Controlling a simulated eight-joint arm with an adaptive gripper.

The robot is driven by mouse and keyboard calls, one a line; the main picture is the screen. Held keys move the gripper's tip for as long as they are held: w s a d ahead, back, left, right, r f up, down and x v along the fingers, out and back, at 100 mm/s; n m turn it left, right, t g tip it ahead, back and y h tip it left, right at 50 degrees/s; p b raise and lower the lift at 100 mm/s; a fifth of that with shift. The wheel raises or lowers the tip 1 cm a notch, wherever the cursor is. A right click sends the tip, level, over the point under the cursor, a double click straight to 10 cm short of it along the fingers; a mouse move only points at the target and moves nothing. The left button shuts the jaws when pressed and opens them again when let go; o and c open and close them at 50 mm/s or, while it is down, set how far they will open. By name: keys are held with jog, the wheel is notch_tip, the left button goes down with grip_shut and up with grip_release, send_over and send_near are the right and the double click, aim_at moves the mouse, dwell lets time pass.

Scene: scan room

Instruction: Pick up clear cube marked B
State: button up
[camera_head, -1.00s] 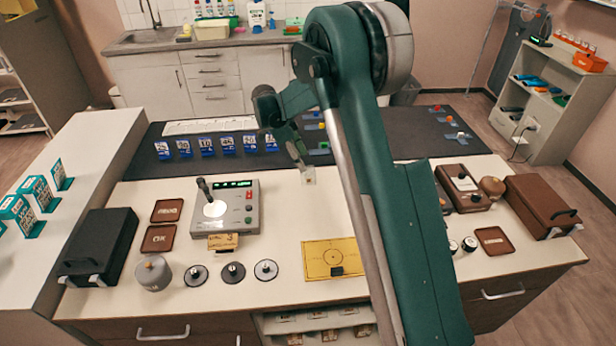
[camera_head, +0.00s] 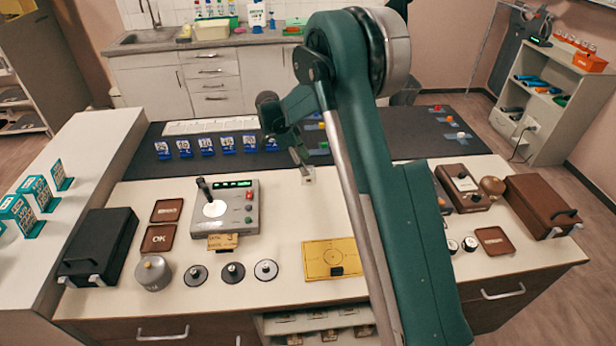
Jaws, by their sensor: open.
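A small pale, see-through cube (camera_head: 308,175) sits on the cream worktop, just in front of the dark mat. It is too small for me to read any letter on it. My gripper (camera_head: 302,161) is open and points down at the cube from behind and slightly left. Its fingertips are close to the cube's top. I cannot tell whether they touch it or stand around it. My green arm crosses the middle of the view and hides part of the worktop to the right.
A grey device (camera_head: 225,209) with a lever stands left of the cube. A yellow plate (camera_head: 330,252) lies in front. Blue numbered stands (camera_head: 207,146) line the dark mat (camera_head: 390,147) behind. A dark case (camera_head: 97,247) is at left and a brown case (camera_head: 540,207) at right.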

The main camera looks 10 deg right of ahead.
jog(key=shift+f, duration=0.15)
jog(key=shift+x, duration=2.45)
jog(key=shift+s+d, duration=0.1)
jog(key=shift+d, duration=0.1)
jog(key=c, duration=1.1)
jog(key=shift+r, duration=0.2)
jog(key=shift+r, duration=4.85)
